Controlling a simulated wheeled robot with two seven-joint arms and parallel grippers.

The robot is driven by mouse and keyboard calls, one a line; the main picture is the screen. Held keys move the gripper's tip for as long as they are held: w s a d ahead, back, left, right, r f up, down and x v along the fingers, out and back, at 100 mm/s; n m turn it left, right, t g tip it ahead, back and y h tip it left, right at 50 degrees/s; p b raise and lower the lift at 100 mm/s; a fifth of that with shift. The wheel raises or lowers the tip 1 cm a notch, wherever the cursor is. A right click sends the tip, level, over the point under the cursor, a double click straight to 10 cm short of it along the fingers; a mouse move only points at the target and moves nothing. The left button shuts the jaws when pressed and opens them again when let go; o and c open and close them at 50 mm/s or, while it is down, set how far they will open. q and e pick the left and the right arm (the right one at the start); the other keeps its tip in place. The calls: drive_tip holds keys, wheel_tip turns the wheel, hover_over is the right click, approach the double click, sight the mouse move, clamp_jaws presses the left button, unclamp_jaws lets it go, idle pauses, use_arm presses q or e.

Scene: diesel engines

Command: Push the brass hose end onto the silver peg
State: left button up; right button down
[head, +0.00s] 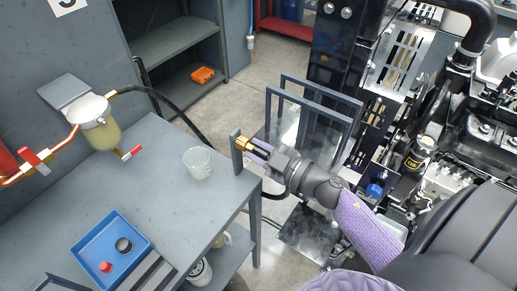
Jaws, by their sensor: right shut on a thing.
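The brass hose end (244,143) is at the tip of my right gripper (256,150), which is shut on it. It sits close beside a grey upright plate (237,152) at the table's right edge. I cannot tell whether the two touch. The silver peg cannot be made out; the brass end, plate or gripper may hide it. A black hose (165,103) runs from the filter at the left, passes behind the table, and shows again below my right gripper. My left gripper is not in view.
The diesel engine (470,150) stands at the right. Grey rails (320,98) stand behind my right gripper.

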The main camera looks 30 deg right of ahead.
sight(268, 157)
drive_tip(key=shift+w, duration=0.1)
drive_tip(key=shift+c, duration=2)
unclamp_jaws()
drive_tip(key=shift+c, duration=0.4)
drive_tip(key=shift+p+v, duration=0.65)
drive_tip(key=shift+v, duration=2.9)
